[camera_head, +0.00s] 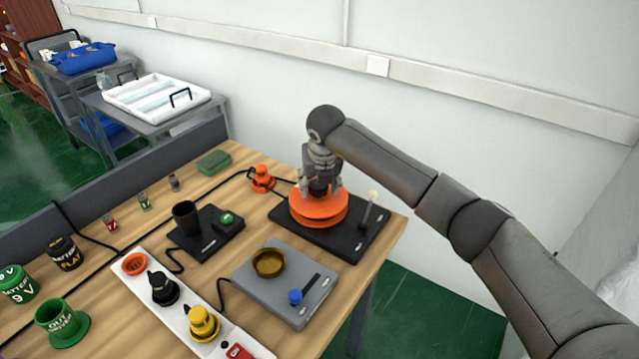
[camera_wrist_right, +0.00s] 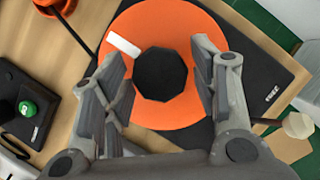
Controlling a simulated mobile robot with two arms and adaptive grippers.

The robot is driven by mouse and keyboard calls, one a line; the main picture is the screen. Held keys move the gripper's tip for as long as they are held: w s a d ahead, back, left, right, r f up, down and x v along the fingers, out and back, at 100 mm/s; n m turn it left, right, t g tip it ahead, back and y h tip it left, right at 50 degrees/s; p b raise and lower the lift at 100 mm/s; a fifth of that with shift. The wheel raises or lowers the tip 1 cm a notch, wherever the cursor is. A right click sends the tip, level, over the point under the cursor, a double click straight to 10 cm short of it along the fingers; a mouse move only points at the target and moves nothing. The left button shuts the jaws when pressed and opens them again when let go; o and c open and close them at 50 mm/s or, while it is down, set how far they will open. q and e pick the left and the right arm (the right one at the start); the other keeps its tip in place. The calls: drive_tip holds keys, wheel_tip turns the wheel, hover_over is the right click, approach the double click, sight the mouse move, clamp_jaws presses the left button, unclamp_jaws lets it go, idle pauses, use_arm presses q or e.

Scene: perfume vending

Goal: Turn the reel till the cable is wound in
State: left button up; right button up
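The orange reel (camera_head: 318,212) lies flat on a black base (camera_head: 352,241) at the far right corner of the table. In the right wrist view the reel (camera_wrist_right: 205,40) shows a dark faceted hub (camera_wrist_right: 161,76) and a white mark (camera_wrist_right: 124,45) on its top. My right gripper (camera_head: 320,188) points down over the reel. Its fingers are spread on either side of the hub with a gap to each side. An orange plug (camera_head: 262,178) stands left of the reel, with black cable (camera_head: 283,181) beside it. My left gripper is not in view.
A lever with a pale knob (camera_head: 372,197) stands on the base right of the reel. A grey device with a brass bowl (camera_head: 268,263), a black cup (camera_head: 186,217) and a white power strip (camera_head: 178,303) occupy the table nearer me. A wall stands behind.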

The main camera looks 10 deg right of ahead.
drive_tip(key=shift+o, duration=0.5)
drive_tip(key=v, duration=1.2)
